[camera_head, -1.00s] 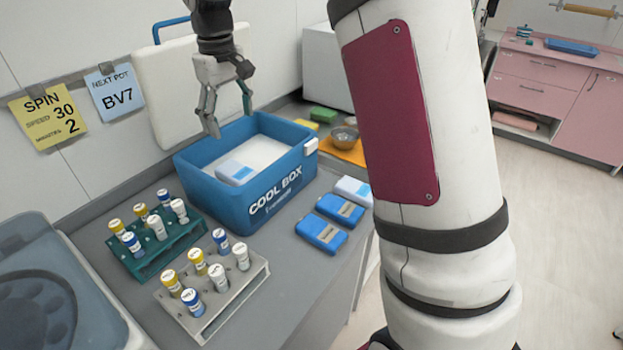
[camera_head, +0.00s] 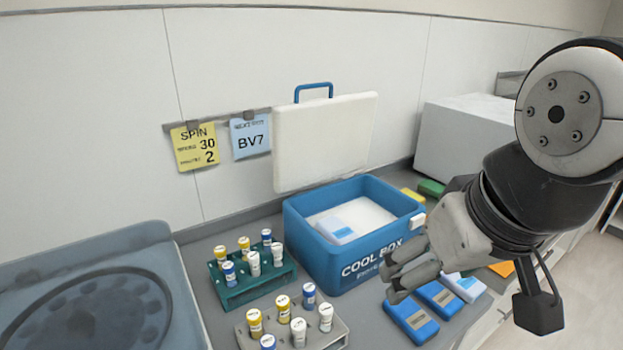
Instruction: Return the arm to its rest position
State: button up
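My gripper (camera_head: 396,276) is at the right of the view, in front of the right end of the blue cool box (camera_head: 310,240). Its fingers point left and hide part of the box front. I see nothing held in it, but the fingers overlap, so their opening is unclear. My arm comes in from the right edge, folded close to the camera. The cool box is open, with a white and blue pack (camera_head: 338,229) lying inside. Its white lid (camera_head: 326,140) stands upright behind it.
A green rack (camera_head: 236,293) and a grey rack (camera_head: 334,334) hold several capped tubes. Blue packs (camera_head: 411,318) lie right of the box, partly below my gripper. A centrifuge (camera_head: 90,300) fills the left. A white box-shaped unit (camera_head: 470,140) stands at the back right.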

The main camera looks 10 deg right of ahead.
jog(key=shift+s+f, duration=0.3)
jog(key=shift+s, duration=0.2)
